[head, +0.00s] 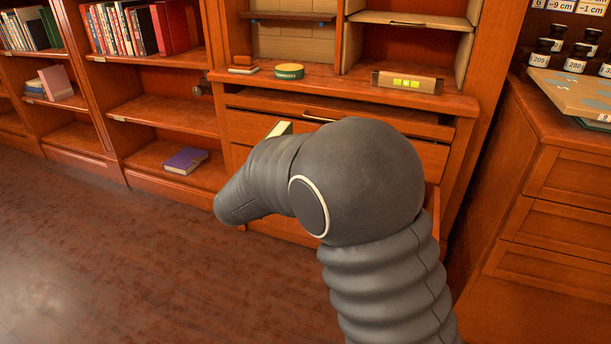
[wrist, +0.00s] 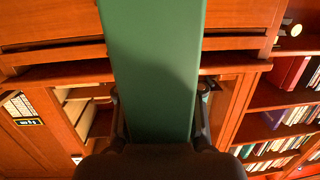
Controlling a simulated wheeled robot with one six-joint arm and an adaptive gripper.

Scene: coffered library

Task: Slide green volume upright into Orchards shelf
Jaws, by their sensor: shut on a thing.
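The green volume (wrist: 152,60) fills the middle of the wrist view, its broad green face toward the camera. My gripper (wrist: 158,108) is shut on it, one finger at each side edge. In the head view my arm hides the gripper and most of the volume; only a small green and cream corner (head: 279,129) shows above the arm, in front of the drawers. I cannot read which shelf is Orchards; the shelf labels are too small. The bookcase (head: 150,111) at left has a row of books at the top and mostly bare lower shelves.
A purple book (head: 185,160) lies flat on a low shelf. A green-and-yellow tin (head: 289,71) and a box with a lit yellow-green display (head: 407,82) stand on the desk ledge. A cabinet with jars (head: 541,52) is at right. The floor (head: 100,260) at left is clear.

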